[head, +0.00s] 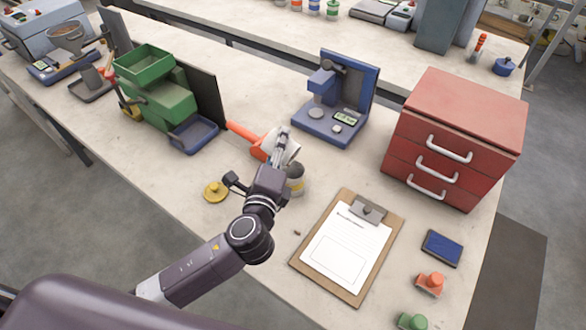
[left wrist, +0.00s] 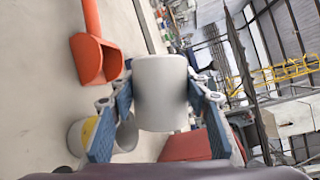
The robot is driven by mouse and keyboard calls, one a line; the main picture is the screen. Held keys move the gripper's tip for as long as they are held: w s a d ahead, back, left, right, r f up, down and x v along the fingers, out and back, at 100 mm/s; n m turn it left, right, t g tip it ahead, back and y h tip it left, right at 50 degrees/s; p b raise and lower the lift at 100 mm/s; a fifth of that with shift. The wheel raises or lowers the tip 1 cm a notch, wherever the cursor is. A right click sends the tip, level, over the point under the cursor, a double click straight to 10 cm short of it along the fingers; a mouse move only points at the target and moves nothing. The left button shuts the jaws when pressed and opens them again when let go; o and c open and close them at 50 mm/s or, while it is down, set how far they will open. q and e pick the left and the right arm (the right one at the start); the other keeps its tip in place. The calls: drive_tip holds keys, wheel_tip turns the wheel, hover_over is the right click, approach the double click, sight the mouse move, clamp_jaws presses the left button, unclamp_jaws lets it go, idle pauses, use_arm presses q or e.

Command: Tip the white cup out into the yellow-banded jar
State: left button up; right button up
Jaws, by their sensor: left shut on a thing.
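My left gripper (head: 282,141) is shut on the white cup (head: 292,150), holding it up above the table. In the left wrist view the white cup (left wrist: 160,92) sits between the two blue finger pads (left wrist: 160,105). It looks tilted over; its mouth and contents do not show. The yellow-banded jar (head: 296,184) stands on the table just below and beside the gripper, partly hidden by it. In the left wrist view the jar (left wrist: 88,130) is partly behind a finger, close to the cup. My right gripper is not in view.
An orange scoop (head: 243,132) lies just left of the cup. A yellow lid (head: 215,191) lies left of the jar. A clipboard (head: 346,245) is at the right front, a blue device (head: 335,115) behind, a red drawer cabinet (head: 455,130) at right, and a green bin unit (head: 160,100) at left.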

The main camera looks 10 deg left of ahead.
use_arm(q)
drive_tip(key=shift+d+r+m, duration=0.1)
drive_tip(key=shift+d+m, duration=0.05)
drive_tip(key=shift+m, duration=0.15)
idle(0.4)
drive_tip(key=shift+s+d+r+m+t+b, duration=0.15)
drive_tip(key=shift+d+m+t+b, duration=0.15)
drive_tip(key=shift+m, duration=0.25)
drive_tip(key=shift+s+d+r+m+t+b, duration=0.1)
drive_tip(key=shift+d+m+t+b, duration=0.05)
drive_tip(key=shift+m+t+b, duration=0.35)
idle(1.4)
